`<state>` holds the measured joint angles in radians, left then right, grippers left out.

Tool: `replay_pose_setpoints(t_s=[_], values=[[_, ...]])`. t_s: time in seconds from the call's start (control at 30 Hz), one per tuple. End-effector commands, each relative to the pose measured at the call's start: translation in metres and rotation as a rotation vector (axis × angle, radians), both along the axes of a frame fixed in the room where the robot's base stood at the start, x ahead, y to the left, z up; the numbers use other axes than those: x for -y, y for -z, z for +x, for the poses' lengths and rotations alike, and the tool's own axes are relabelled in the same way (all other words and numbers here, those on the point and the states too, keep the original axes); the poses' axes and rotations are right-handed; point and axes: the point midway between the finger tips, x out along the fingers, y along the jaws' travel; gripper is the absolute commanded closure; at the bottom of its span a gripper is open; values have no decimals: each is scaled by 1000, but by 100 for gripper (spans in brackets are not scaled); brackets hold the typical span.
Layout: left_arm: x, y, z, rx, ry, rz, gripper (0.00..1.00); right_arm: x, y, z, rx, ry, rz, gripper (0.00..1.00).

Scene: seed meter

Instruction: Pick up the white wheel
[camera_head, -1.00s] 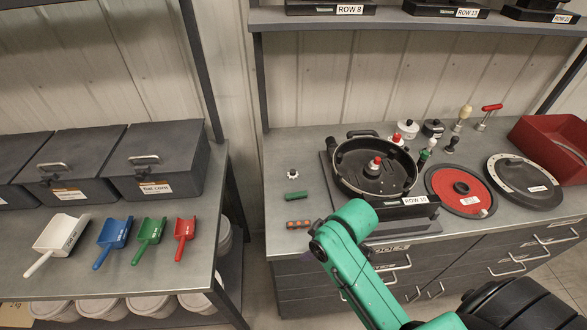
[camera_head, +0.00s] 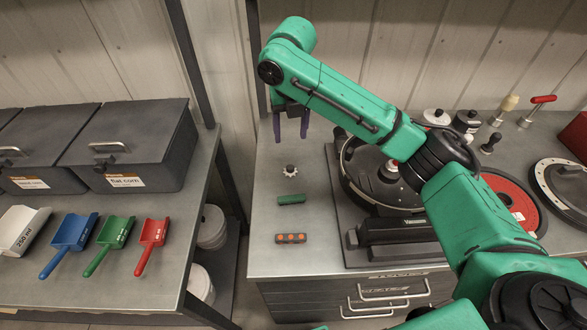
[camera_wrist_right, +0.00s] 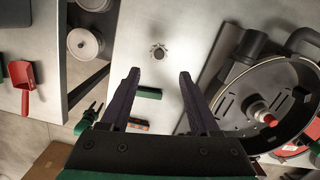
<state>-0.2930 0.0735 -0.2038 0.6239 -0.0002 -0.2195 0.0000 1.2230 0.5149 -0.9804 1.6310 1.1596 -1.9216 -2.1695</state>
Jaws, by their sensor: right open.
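The white wheel (camera_head: 290,170) is small and toothed with a dark knob in its middle. It lies on the grey workbench, left of the round seed meter housing. It also shows in the right wrist view (camera_wrist_right: 158,52), beyond and between the fingertips. My right gripper (camera_head: 291,138) hangs behind the wheel in the head view, fingers pointing down, open and empty. In the right wrist view its two dark fingers (camera_wrist_right: 158,78) are spread apart, not touching the wheel.
A green block (camera_head: 291,199) and a dark piece with orange dots (camera_head: 290,238) lie in front of the wheel. The black round housing (camera_head: 362,190) stands to the right. Scoops, including a red one (camera_head: 152,234), lie on the left table across a gap.

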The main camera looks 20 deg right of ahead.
Motion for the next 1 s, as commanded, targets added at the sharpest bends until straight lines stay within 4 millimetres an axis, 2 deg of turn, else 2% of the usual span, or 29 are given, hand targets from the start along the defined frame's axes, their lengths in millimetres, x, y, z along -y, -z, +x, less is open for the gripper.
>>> replay_pose_setpoints(t_s=[0.03, 0.23, 0.43, 0.5, 0.6, 0.83, 0.87, 1.0], values=[[-2, -8, -4, -6, 0, 3, 50, 0, 10, 0, -7, 0, -1, 38], [-10, -18, -16, -25, -1, 15, 50, 0, 58, 6, -2, 3, 0, 38], [-10, -30, -10, -17, -2, 14, 50, 2, 84, 5, -3, 3, 1, 38], [-9, -39, -7, -12, -2, 12, 50, 3, 98, 4, -3, 2, 0, 38], [-7, -39, -5, -7, -3, 10, 50, 3, 116, 7, 0, 3, 1, 38], [-5, -38, -5, -8, -4, 7, 50, 2, 123, 8, 4, 2, 2, 38], [-5, -38, -5, -8, -4, 6, 50, 2, 123, 8, 3, 2, 2, 45], [-5, -38, -5, -8, -3, 7, 50, 2, 123, 8, 3, 2, 2, 99]])
